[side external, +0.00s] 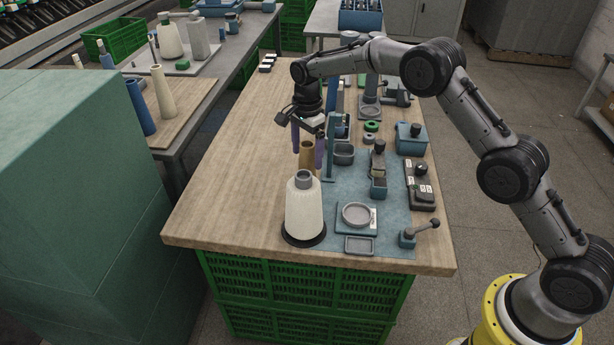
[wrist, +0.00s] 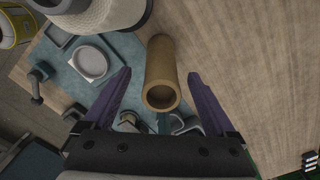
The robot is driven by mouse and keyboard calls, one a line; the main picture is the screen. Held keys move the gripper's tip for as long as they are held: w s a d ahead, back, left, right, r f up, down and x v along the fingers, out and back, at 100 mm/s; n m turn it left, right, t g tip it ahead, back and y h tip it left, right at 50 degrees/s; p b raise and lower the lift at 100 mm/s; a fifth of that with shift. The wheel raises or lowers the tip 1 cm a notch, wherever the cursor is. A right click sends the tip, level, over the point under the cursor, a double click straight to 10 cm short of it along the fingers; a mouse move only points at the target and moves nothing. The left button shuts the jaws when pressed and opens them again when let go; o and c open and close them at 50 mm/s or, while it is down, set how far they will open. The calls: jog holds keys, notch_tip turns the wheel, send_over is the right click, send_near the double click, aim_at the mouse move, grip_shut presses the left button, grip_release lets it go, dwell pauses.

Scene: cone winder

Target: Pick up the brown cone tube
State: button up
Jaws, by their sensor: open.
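The brown cone tube (side external: 306,156) stands on the wooden table behind the white yarn cone, which hides its lower part. In the wrist view the brown tube (wrist: 161,76) shows its open top end and lies between my two purple fingers. My gripper (side external: 307,155) is above the table, pointing down, with a finger on each side of the tube's upper part. In the wrist view my gripper (wrist: 160,83) is open, with a gap between each finger and the tube. I cannot tell how far down the fingers reach along it.
A white yarn cone (side external: 304,210) stands on a dark round base in front of the tube. A thin blue post (side external: 331,150) rises close to the right. A blue mat (side external: 386,228) holds a scale (side external: 356,216) and several small devices. The table's left side (side external: 225,180) is clear.

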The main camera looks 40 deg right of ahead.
aim_at(307, 162)
jog(key=shift+f, duration=1.75)
jog(key=c, duration=1.3)
jog(key=shift+c, duration=0.2)
jog(key=shift+r, duration=0.1)
